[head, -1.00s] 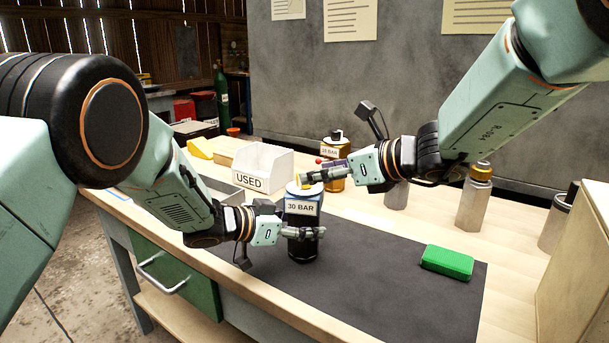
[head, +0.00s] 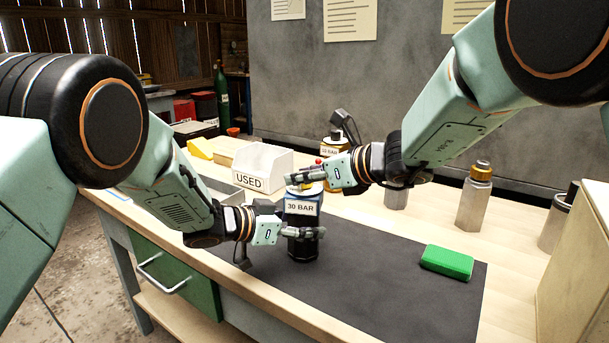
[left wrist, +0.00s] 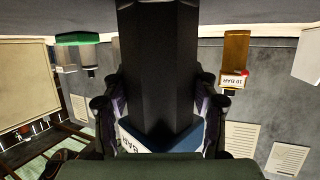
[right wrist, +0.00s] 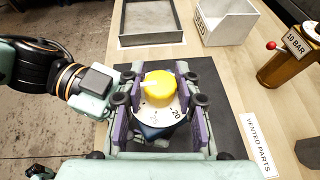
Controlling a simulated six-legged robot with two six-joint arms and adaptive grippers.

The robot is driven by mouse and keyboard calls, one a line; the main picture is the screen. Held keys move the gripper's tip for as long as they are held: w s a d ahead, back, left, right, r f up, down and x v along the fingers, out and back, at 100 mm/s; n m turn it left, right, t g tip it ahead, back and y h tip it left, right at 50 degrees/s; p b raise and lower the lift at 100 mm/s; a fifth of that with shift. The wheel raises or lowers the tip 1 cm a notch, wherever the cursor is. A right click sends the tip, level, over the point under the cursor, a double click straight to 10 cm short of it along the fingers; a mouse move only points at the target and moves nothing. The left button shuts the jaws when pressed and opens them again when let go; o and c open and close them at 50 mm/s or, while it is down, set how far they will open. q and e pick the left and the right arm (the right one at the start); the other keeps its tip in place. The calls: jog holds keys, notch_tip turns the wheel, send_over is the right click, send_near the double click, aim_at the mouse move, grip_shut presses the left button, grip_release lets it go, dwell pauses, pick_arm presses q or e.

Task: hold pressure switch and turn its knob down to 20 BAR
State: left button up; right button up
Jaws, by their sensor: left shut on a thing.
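The pressure switch (head: 302,208), a dark cylinder with a blue upper part and a "30 BAR" label, stands upright on the dark mat. My left gripper (head: 302,233) is shut around its lower body; the left wrist view shows the dark body (left wrist: 158,75) between the fingers. My right gripper (head: 300,180) is over the switch's top. In the right wrist view the yellow knob (right wrist: 160,79) and white dial (right wrist: 158,112) lie between its purple-padded fingers, which look apart from the knob. A "20" shows at the dial's lower right; the knob's pointer faces left.
A white "USED" bin (head: 262,168) and a grey tray (right wrist: 160,20) are behind the switch. A green block (head: 447,262) lies on the mat's right; the mat between is clear.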

grip_shut()
jog(key=shift+n, duration=0.3)
jog(key=n+g+y, duration=0.1)
jog(key=n+g, duration=0.1)
jog(key=g, duration=0.1)
jog(key=shift+w+y, duration=0.1)
jog(key=shift+y, duration=0.3)
jog(key=shift+a+r+n+g+y, duration=0.1)
jog(key=shift+n+g+y, duration=0.6)
jog(key=shift+n+g, duration=2)
jog(key=shift+g, duration=0.2)
